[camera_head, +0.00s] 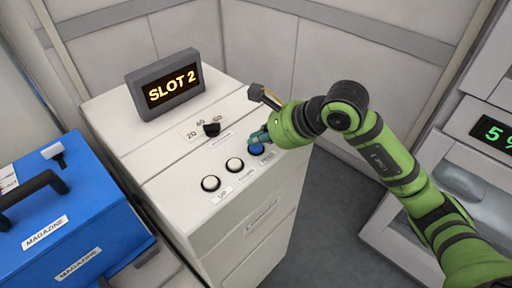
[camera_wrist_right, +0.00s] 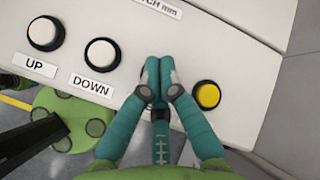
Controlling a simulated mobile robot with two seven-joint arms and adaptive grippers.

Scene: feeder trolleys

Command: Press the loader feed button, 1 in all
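The white loader cabinet (camera_head: 160,185) has a row of round buttons on its sloped top. The buttons labelled UP (camera_head: 210,183) and DOWN (camera_head: 234,165) have white caps; they also show in the wrist view, UP (camera_wrist_right: 45,33) and DOWN (camera_wrist_right: 102,54). The third button (camera_head: 256,150) looks blue in the head view, with a small label beside it. In the wrist view a button right of the fingers is yellow (camera_wrist_right: 207,95). My right gripper (camera_wrist_right: 153,75) is shut and empty, its tips between DOWN and the yellow button; whether they touch the panel is unclear. My left gripper is not seen.
A display (camera_head: 166,85) on the cabinet reads SLOT 2. A black knob (camera_head: 211,129) sits behind the buttons. A blue magazine case (camera_head: 75,215) with a black handle stands at the left. A white unit with a green display (camera_head: 494,133) stands at the right.

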